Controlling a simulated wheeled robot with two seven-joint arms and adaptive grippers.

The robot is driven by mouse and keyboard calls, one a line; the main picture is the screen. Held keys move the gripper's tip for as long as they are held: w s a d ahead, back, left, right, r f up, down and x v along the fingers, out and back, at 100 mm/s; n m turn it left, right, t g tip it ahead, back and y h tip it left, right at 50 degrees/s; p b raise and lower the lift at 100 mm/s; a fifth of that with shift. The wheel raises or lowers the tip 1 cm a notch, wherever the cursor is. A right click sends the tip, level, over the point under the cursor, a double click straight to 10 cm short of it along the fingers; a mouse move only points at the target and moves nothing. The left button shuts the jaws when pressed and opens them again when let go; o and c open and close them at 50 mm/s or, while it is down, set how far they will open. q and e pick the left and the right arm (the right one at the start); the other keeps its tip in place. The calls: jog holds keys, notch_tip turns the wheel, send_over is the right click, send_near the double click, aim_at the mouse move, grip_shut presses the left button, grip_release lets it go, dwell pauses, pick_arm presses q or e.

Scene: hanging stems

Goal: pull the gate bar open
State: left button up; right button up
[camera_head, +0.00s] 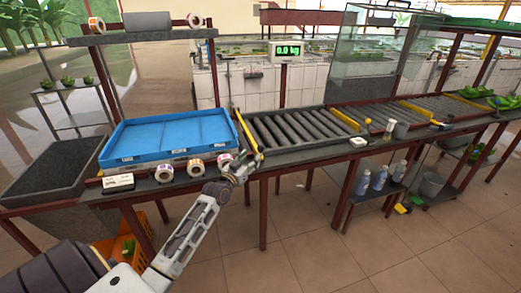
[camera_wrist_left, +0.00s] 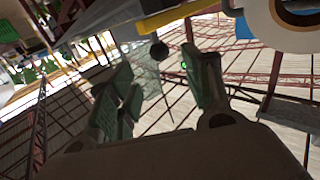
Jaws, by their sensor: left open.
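A yellow gate bar (camera_head: 247,134) stands at the left end of the roller conveyor (camera_head: 290,129), beside the blue tray. My left gripper (camera_head: 241,169) is at the near end of this bar, at the table's front edge. In the left wrist view the gripper (camera_wrist_left: 157,68) is open, its fingers spread apart. A dark round knob (camera_wrist_left: 158,50) shows between and beyond the fingertips, and part of a yellow bar (camera_wrist_left: 180,16) shows above it. I cannot tell whether the fingers touch the knob. My right gripper is not in view.
Label rolls (camera_head: 195,168) and a white box (camera_head: 118,182) lie along the front edge left of my gripper, before the blue tray (camera_head: 168,138). More yellow bars (camera_head: 344,118) cross the conveyor further right. Bottles (camera_head: 379,177) stand on a lower shelf. The floor in front is clear.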

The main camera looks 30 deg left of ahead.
aim_at(259, 150)
pick_arm(q)
jog(key=shift+w+a, duration=0.15)
jog(key=shift+w, duration=2.1)
jog(key=shift+w+a, duration=0.15)
jog(key=shift+w, duration=2)
jog(key=shift+w+b, duration=0.3)
jog(key=shift+w, duration=0.2)
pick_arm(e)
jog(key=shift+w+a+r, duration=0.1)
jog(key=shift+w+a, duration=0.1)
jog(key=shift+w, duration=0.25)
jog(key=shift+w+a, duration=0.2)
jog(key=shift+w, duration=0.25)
pick_arm(q)
grip_shut()
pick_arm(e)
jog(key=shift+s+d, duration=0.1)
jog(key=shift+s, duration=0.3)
